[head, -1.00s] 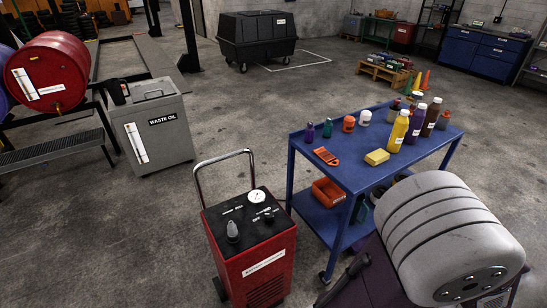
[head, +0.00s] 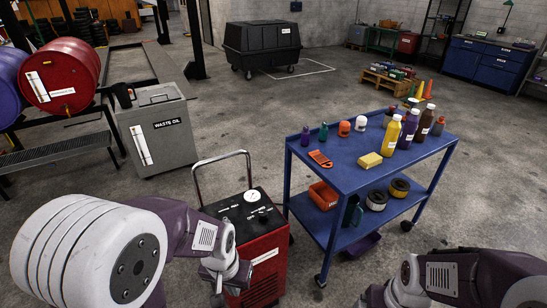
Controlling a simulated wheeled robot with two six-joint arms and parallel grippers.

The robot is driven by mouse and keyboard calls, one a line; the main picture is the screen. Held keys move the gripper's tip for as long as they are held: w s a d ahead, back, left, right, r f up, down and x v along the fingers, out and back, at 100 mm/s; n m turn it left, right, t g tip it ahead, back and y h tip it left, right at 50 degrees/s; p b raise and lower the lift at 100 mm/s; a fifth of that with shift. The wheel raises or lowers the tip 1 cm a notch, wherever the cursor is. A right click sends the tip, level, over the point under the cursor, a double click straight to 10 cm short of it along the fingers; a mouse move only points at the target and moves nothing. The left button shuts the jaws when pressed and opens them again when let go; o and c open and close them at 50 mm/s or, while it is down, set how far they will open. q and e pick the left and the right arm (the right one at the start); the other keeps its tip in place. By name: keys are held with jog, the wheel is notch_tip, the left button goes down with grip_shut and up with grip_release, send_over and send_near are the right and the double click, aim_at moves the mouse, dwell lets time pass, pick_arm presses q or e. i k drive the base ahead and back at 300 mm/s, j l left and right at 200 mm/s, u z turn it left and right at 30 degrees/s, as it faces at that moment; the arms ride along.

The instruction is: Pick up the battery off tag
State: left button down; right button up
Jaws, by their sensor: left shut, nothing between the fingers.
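An orange flat piece with a dark slot or hole (head: 320,159) lies on the near left part of the blue cart's top (head: 345,178). It looks like the tag, but its print is too small to read. My left gripper (head: 219,279) is low in the picture, in front of the red machine, pointing down. It is shut and empty, well apart from the orange piece. My right arm shows at the lower right, with its gripper out of view.
Several bottles (head: 392,136) and a yellow sponge-like block (head: 370,160) share the cart top. A red wheeled machine (head: 262,255) with a tall handle stands just left of the cart. A waste oil bin (head: 158,130) stands farther left.

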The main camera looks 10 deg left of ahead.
aim_at(323, 160)
jog(key=i+l+u, duration=1)
jog(key=l, duration=0.3)
jog(key=i+l+u, duration=0.3)
jog(key=l, duration=0.3)
jog(key=i, duration=0.1)
